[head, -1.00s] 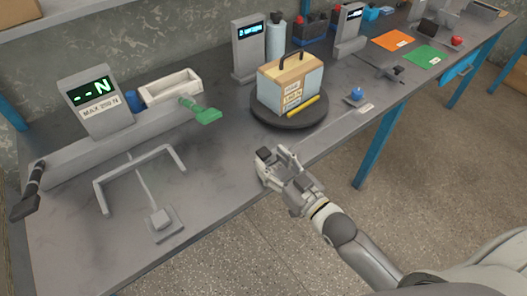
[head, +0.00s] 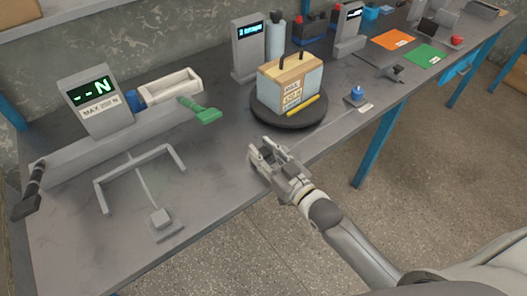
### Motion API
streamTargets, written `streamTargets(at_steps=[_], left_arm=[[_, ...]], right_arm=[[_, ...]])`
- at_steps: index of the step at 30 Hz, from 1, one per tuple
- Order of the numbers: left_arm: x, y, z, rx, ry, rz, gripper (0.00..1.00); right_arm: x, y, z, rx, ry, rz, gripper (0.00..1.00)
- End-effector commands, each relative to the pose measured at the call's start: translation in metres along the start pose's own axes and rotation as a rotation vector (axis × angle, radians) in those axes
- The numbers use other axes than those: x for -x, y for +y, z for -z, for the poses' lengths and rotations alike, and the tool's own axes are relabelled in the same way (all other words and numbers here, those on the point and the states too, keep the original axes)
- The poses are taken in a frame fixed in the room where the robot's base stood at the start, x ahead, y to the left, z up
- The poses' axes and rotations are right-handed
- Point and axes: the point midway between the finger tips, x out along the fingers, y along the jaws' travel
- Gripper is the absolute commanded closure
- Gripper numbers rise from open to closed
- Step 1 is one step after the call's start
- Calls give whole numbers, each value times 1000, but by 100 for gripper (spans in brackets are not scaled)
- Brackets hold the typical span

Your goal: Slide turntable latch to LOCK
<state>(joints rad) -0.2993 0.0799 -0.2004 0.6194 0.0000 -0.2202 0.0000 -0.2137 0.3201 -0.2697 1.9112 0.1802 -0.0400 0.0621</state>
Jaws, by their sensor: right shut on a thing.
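The dark round turntable (head: 262,114) stands on the bench and bears a pale box (head: 303,88) with a wooden-coloured top, dark uprights and a printed label. A yellow strip (head: 303,106) lies at its front right. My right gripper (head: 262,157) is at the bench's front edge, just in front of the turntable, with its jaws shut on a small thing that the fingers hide. It is likely the turntable latch, but no latch or LOCK mark can be made out. My left gripper is not in view.
A blue knob (head: 357,94) with a white label stands to the right along the front edge. A grey force gauge (head: 93,103), a green handle (head: 207,114) and a grey frame (head: 103,197) are on the left. Orange (head: 393,40) and green (head: 425,55) mats lie farther back.

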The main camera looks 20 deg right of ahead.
Motion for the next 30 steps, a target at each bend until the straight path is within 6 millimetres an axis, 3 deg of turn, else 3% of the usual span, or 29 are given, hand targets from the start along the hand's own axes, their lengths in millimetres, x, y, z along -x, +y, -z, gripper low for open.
streamTargets(at_steps=[3,8,19,29,30], left_arm=[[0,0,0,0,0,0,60],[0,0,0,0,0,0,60],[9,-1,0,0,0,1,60],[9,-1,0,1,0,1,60],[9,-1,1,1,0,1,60]], right_arm=[[0,0,0,0,0,0,100],[0,1,0,0,0,0,100],[0,49,0,3,-2,-1,100],[0,55,0,2,0,-4,100],[0,55,0,2,0,-4,71]])
